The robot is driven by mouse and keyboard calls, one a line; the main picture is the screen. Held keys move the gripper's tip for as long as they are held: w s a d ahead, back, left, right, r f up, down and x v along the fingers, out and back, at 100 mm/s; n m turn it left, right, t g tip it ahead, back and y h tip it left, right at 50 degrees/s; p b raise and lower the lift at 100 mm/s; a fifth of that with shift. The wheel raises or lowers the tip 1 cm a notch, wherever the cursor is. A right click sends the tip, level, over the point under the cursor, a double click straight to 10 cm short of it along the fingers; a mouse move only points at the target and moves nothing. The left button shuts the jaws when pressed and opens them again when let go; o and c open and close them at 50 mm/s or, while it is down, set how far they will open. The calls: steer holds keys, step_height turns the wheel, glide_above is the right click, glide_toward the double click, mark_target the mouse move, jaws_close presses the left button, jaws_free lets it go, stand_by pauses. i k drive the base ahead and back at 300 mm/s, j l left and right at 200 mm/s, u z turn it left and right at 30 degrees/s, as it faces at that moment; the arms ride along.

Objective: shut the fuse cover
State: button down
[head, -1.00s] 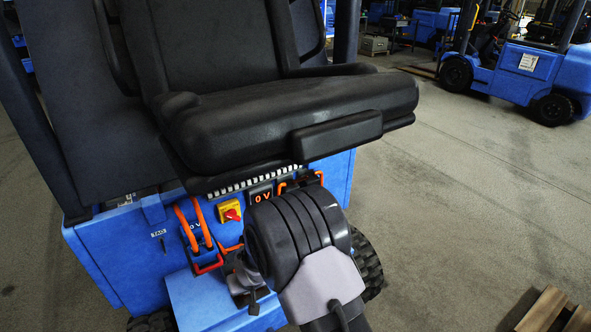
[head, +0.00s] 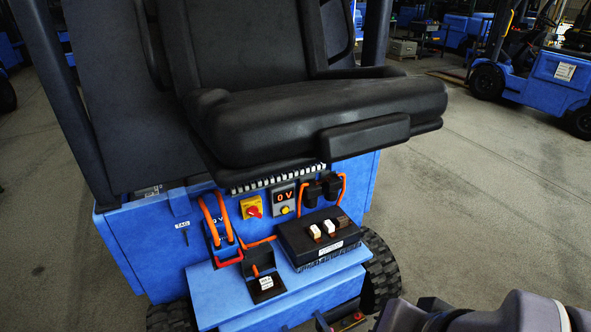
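The fuse holder (head: 259,262) is a small black box on the blue ledge, with an orange piece inside it. Its cover (head: 266,286), a black flap with a white label, appears to lie open, folded down toward the front. No part of my arm touches it. A dark grey part of my arm (head: 480,316) shows at the bottom right, well away from the holder. I cannot make out the gripper's fingers in this view.
A black box (head: 301,247) with several small blocks on top sits right of the holder. Orange cables (head: 217,220), a red-and-yellow switch (head: 252,207) and a "0 V" display (head: 284,195) are behind. The black seat (head: 320,110) overhangs them. Open floor lies to the right.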

mark_target(257, 260)
steer(key=i+j, duration=0.4)
steer(key=j, duration=0.25)
steer(key=i+j+z, duration=0.1)
steer(key=i+j, duration=0.1)
steer(key=j, duration=0.1)
